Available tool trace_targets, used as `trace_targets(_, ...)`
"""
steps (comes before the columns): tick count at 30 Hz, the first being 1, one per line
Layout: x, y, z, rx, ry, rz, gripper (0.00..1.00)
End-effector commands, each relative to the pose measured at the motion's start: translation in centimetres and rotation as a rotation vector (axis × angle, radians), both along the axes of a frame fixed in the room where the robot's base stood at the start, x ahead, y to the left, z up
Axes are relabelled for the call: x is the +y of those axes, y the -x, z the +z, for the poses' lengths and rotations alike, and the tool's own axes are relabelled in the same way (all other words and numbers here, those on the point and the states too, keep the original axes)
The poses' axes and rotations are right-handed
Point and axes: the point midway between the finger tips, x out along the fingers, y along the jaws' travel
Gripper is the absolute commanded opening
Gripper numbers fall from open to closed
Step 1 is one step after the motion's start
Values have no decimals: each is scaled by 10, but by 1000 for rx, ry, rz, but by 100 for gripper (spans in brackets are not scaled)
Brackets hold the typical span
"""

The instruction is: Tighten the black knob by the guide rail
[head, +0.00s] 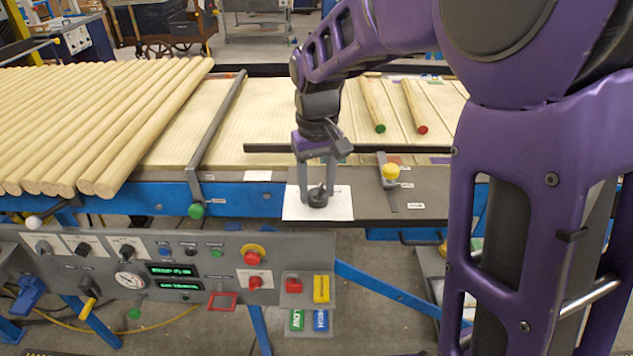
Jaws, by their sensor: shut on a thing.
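The black knob (317,198) stands on a white plate (295,209) at the front edge of the line. My gripper (317,186) points down from above, its two fingers either side of the knob and shut on it. The fingers partly cover the knob's upper part. The dark guide rail (270,148) runs across the belt just behind the gripper, and the gripper hides part of it.
A yellow knob (391,171) on a bracket stands right of my gripper. A green-ended lever (196,210) is to the left. Wooden rods (120,130) cover the left side; two rods with green (379,127) and red (422,129) ends lie behind. A control panel (100,265) is below.

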Motion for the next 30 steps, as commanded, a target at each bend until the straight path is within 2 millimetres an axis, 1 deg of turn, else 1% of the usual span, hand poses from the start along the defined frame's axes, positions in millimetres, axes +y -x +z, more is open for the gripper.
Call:
trace_targets(1,0,0,2,-1,0,-44,0)
trace_targets(9,-1,-1,2,-2,0,-271,0)
trace_targets(15,-1,-1,1,-2,0,-391,0)
trace_targets(21,-2,-1,1,-2,-1,-463,0)
trace_targets(30,-2,-1,1,-3,-2,-498,0)
